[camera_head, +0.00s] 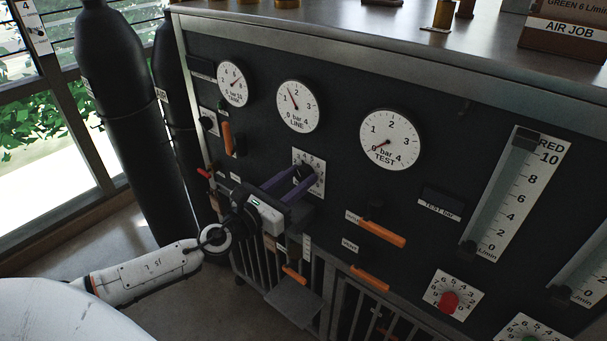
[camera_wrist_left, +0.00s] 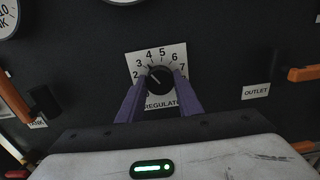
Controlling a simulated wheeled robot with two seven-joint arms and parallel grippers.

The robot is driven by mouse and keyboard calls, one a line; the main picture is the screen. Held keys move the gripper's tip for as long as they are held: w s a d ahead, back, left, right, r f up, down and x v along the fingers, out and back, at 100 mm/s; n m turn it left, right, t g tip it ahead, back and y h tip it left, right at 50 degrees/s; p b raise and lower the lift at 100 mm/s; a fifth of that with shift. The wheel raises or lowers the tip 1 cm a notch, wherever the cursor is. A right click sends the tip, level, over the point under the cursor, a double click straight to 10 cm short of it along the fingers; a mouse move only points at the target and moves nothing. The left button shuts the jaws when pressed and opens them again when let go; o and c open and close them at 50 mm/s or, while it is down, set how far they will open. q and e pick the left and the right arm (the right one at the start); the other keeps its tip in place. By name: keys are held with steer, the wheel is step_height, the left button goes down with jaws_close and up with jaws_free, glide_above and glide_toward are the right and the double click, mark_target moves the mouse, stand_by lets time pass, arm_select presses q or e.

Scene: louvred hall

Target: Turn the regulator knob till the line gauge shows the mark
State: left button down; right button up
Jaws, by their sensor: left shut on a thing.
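The regulator knob (camera_wrist_left: 158,78) is black and sits on a white numbered plate (camera_wrist_left: 147,54) in the left wrist view. Its pointer line aims up and left, between 3 and 4. My left gripper (camera_head: 304,178) has purple fingers on both sides of the knob and is shut on it. In the head view the fingers hide most of the knob, and part of the white plate (camera_head: 318,163) shows. The line gauge (camera_head: 298,106) is a round white dial reading 0 to 4 bar. Its needle points up and left, between 1 and 2. I cannot make out a mark on it.
The tank gauge (camera_head: 232,84) and test gauge (camera_head: 390,139) flank the line gauge. Orange levers (camera_head: 382,234) stick out at right and below the gripper, and another (camera_head: 227,138) is up left. Black cylinders (camera_head: 118,90) stand left of the panel.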

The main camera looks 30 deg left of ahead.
arm_select(q)
steer(key=c, duration=1.2)
jaws_free()
steer(key=shift+s+a+b, duration=0.15)
steer(key=shift+s+b, duration=0.25)
steer(key=shift+s, duration=1.4)
steer(key=shift+s+a+b, duration=0.1)
steer(key=shift+s+b, duration=0.3)
steer(key=shift+s, duration=1.35)
steer(key=shift+s, duration=0.1)
steer(key=s+b, duration=0.1)
steer(key=s, duration=0.2)
steer(key=s+b, duration=0.2)
steer(key=s, duration=0.1)
steer(key=s+b, duration=0.1)
steer(key=s, duration=0.3)
steer(key=shift+a, duration=0.4)
